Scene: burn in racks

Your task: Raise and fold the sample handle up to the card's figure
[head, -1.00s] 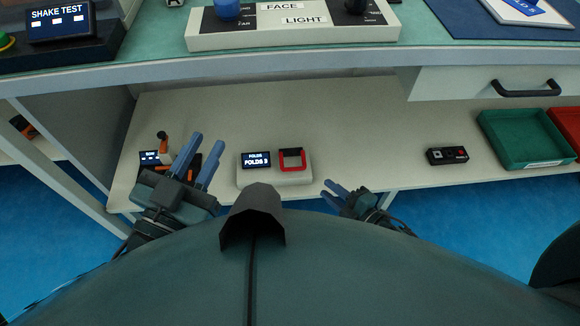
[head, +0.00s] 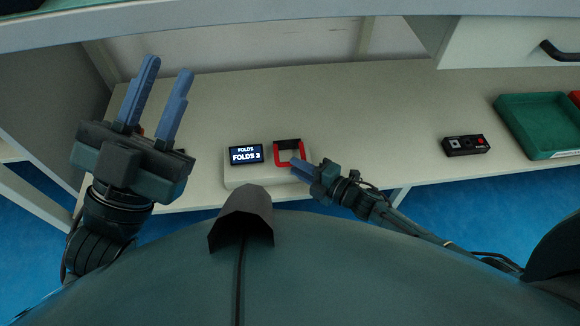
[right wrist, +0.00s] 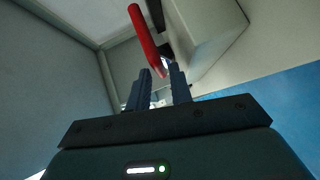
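A pale box (head: 238,179) on the lower shelf carries a small dark display (head: 246,154) reading "FOLDS 3" and a red U-shaped handle (head: 289,146). The handle stands out from the box in the right wrist view (right wrist: 146,38). My right gripper (head: 296,165) is at the handle's lower right. In the right wrist view its two blue fingers (right wrist: 160,72) are apart, with the handle's end near or between their tips; contact cannot be told. My left gripper (head: 168,82) is open and empty, raised left of the box. No card with a figure is readable.
A black box with buttons (head: 466,145) and a green tray (head: 545,145) lie on the shelf to the right. A drawer (head: 500,40) hangs above them. The shelf between the pale box and the black box is mostly clear.

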